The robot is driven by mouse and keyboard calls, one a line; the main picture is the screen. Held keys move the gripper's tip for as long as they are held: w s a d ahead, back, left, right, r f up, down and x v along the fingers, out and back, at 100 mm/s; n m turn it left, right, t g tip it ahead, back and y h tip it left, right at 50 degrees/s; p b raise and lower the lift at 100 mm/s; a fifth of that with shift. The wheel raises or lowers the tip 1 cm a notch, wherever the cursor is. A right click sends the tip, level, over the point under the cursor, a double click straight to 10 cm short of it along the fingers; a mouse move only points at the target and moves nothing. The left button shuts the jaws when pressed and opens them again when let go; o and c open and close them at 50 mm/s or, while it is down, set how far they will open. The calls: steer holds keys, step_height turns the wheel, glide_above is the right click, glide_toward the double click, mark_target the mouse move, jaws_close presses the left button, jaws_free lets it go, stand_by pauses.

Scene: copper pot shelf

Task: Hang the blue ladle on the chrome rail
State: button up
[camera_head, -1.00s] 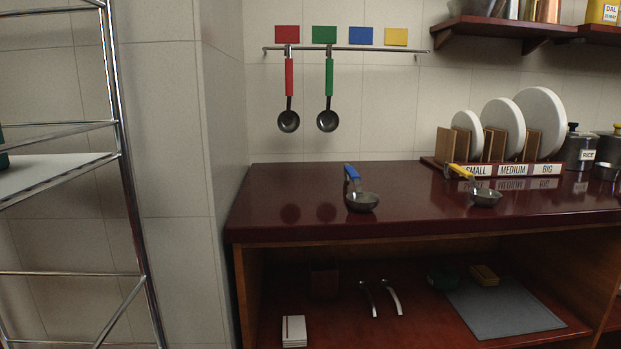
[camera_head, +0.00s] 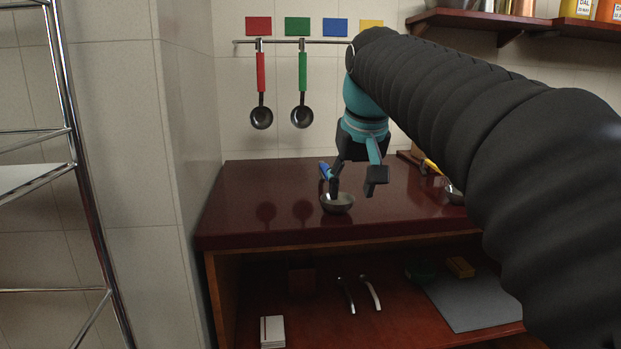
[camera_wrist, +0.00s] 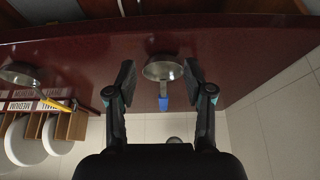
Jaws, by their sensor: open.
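The blue ladle lies on the dark red counter (camera_head: 260,215), its metal bowl (camera_head: 337,203) toward the front and its blue handle (camera_head: 325,171) toward the wall. My gripper (camera_head: 355,185) is open just above and beside it, with one finger partly in front of the ladle. In the wrist view the ladle's bowl (camera_wrist: 162,68) and blue handle (camera_wrist: 163,103) show between my gripper's two spread fingers (camera_wrist: 160,88). The chrome rail (camera_head: 285,41) runs along the wall, with a red ladle (camera_head: 261,85) and a green ladle (camera_head: 302,85) hanging on it. My arm hides its right part.
Red, green, blue (camera_head: 335,27) and yellow cards are on the wall above the rail. A yellow ladle (camera_head: 432,166) lies right of my gripper, partly behind my arm. A plate rack (camera_wrist: 60,125) shows in the wrist view. A chrome shelf frame (camera_head: 68,120) stands at left.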

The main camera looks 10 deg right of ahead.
steer(key=w+r+p, duration=0.1)
steer(key=w+r, duration=0.3)
steer(key=w, duration=0.3)
steer(key=w+r+p, duration=0.1)
steer(key=w+r, duration=0.3)
steer(key=w, duration=0.3)
steer(key=x, duration=0.8)
steer(key=shift+s+d+f+b, duration=0.1)
steer(key=shift+s+f+b, duration=0.2)
steer(key=shift+f, duration=0.05)
steer(key=shift+g, duration=0.3)
steer(key=shift+b+x, duration=0.6)
steer(key=shift+x, duration=2.1)
steer(key=shift+w+r, duration=0.1)
jaws_close()
